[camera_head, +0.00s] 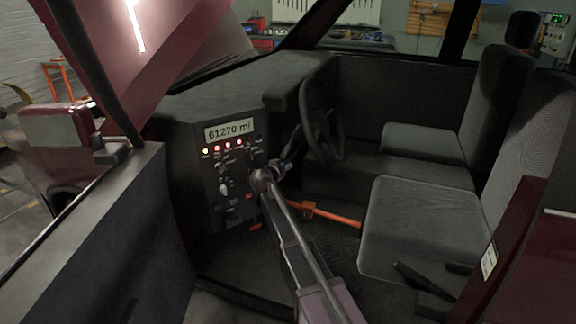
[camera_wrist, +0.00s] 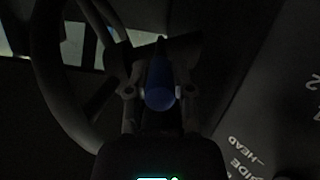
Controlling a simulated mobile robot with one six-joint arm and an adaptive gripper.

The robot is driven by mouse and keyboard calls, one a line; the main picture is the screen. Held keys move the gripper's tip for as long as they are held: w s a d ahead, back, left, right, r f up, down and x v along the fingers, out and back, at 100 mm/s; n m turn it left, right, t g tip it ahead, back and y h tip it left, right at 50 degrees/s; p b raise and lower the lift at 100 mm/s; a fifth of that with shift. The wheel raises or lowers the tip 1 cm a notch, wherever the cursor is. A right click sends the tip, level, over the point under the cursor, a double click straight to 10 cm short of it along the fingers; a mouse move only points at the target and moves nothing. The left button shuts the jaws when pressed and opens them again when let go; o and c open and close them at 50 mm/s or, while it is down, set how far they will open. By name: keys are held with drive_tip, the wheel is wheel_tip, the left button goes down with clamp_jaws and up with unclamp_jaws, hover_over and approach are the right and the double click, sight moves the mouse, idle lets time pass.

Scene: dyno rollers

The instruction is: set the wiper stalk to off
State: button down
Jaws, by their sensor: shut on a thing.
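The wiper stalk shows in the wrist view as a dark stem with a blue rounded tip (camera_wrist: 160,97), between the two fingers of my gripper (camera_wrist: 159,98). My gripper is shut on the stalk near this tip. In the head view my gripper (camera_head: 285,166) is beside the steering column, left of the steering wheel (camera_head: 322,125). The stalk is too small and dark there to make out its setting. The wheel rim (camera_wrist: 45,80) curves along the left of the wrist view.
A dashboard panel (camera_head: 228,180) with a "61270 mi" display, lit lamps and several knobs stands left of my gripper. White lettering (camera_wrist: 245,155) shows on the panel at the wrist view's right. An orange bar (camera_head: 335,216) lies low before the near seat (camera_head: 415,225). The open door (camera_head: 95,235) is at left.

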sight(285, 150)
drive_tip(key=shift+w+d, duration=0.15)
drive_tip(key=c, duration=0.5)
unclamp_jaws()
drive_tip(key=shift+r, duration=0.1)
wheel_tip(285, 150, up, 9)
drive_tip(key=p, duration=0.9)
drive_tip(key=shift+r+p, duration=0.35)
drive_tip(key=shift+p, duration=0.05)
